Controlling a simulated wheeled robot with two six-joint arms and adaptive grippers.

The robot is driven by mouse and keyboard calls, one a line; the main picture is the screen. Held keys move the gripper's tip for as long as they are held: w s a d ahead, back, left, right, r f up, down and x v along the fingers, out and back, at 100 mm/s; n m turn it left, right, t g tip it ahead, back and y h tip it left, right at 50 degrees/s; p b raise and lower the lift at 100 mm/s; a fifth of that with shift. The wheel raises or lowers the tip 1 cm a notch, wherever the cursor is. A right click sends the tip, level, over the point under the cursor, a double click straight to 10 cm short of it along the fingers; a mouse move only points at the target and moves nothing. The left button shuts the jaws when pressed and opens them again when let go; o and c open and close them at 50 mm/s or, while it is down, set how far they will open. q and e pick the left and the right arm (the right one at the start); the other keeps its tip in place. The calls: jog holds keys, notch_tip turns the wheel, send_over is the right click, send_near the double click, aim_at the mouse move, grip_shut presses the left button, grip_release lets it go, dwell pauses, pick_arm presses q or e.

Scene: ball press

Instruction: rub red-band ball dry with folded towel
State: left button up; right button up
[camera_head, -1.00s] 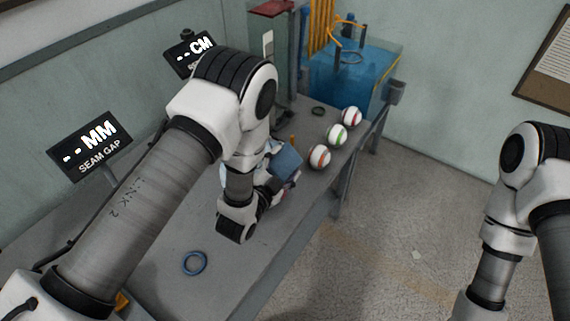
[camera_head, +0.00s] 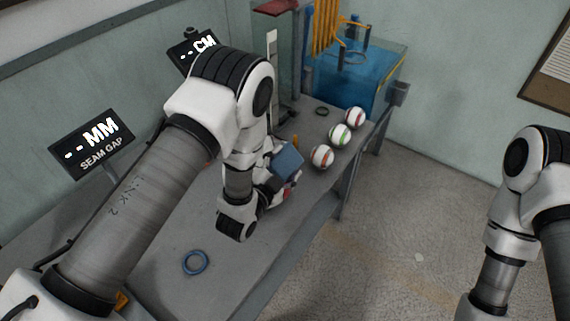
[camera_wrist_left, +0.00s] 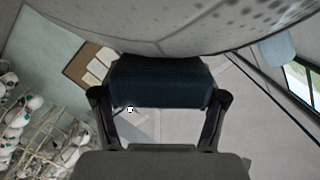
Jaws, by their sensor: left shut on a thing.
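My left gripper (camera_head: 274,178) is shut on a folded blue towel (camera_head: 287,159) low over the table. In the left wrist view the dark blue towel (camera_wrist_left: 160,84) spans between the fingers. A large pale curved surface with faint dots (camera_wrist_left: 190,25) lies just beyond the towel there; I cannot tell whether they touch. Something white and red shows beside the towel in the head view, mostly hidden. Three white balls stand in a row to the right, with an orange-red band (camera_head: 321,156), a green band (camera_head: 340,134) and a red band (camera_head: 355,117). My right gripper is out of view.
A blue ring (camera_head: 195,262) lies on the near table (camera_head: 175,285); a dark ring (camera_head: 322,111) lies farther back. A blue water tank (camera_head: 360,75) stands at the far end. SEAM GAP (camera_head: 92,145) and CM (camera_head: 194,50) displays stand at the left.

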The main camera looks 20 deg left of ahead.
pick_arm(q)
jog(key=shift+w+d, duration=0.25)
jog(key=shift+w, duration=0.35)
jog(key=shift+a+v, duration=0.2)
jog(key=shift+v, duration=1.3)
jog(key=shift+b+x, duration=0.35)
jog(key=shift+x, duration=1.2)
jog(key=shift+v, duration=1.5)
jog(key=shift+x, duration=1.5)
jog(key=shift+v, duration=1.5)
jog(key=shift+b+x, duration=0.45)
jog(key=shift+x, duration=1.05)
jog(key=shift+v, duration=1.5)
jog(key=shift+x, duration=1.5)
jog(key=shift+v, duration=1.5)
jog(key=shift+b+x, duration=0.45)
jog(key=shift+x, duration=1.05)
jog(key=shift+v, duration=1.5)
jog(key=shift+x, duration=1.5)
jog(key=shift+v, duration=1.45)
jog(key=shift+s+f, duration=0.1)
jog(key=shift+f, duration=0.05)
